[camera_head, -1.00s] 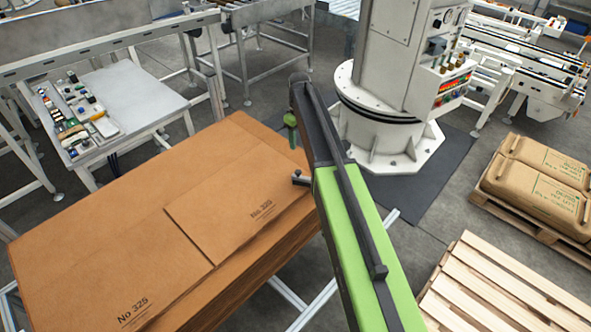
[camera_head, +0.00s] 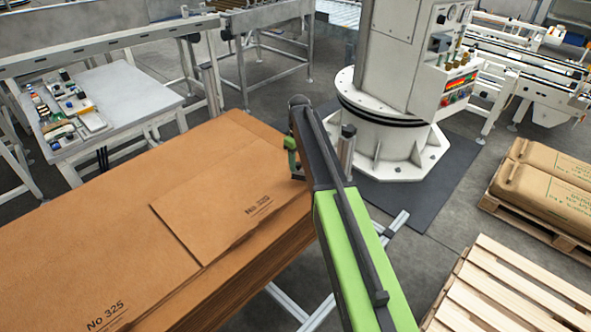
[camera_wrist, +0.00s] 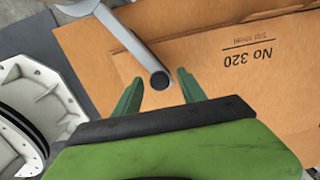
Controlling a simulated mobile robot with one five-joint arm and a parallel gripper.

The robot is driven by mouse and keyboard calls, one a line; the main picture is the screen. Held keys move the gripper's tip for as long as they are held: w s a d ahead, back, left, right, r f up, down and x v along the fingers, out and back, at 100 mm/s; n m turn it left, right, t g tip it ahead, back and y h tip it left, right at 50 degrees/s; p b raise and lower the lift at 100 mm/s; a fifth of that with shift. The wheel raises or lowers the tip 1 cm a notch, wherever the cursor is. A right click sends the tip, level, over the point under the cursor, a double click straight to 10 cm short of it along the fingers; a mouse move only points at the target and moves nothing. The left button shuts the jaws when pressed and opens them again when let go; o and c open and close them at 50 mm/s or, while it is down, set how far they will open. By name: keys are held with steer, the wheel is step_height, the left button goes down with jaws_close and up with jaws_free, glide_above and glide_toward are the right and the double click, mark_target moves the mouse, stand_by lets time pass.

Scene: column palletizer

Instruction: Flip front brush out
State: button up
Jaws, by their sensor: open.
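In the wrist view a grey metal arm (camera_wrist: 125,43) reaches in from the upper left and ends in a dark round knob (camera_wrist: 160,80). I cannot tell for sure whether this is the front brush or its holder; no bristles show. My gripper (camera_wrist: 160,76) is open, with one green finger on each side of the knob in the picture. I cannot tell whether they touch it. In the head view my gripper (camera_head: 291,150) is at the right edge of the cardboard stack, partly hidden by my own arm. A grey post (camera_head: 348,150) with a black top stands just right of my arm.
Cardboard sheets (camera_head: 90,220) are stacked at the left, with a smaller sheet (camera_head: 215,200) on top. A white column machine (camera_head: 390,120) stands behind. A wooden pallet (camera_head: 510,290) and bags on another pallet (camera_head: 545,175) are at the right. Grey floor lies between.

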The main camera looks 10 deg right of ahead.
steer(key=shift+r, duration=0.1)
jaws_close()
stand_by(1.2)
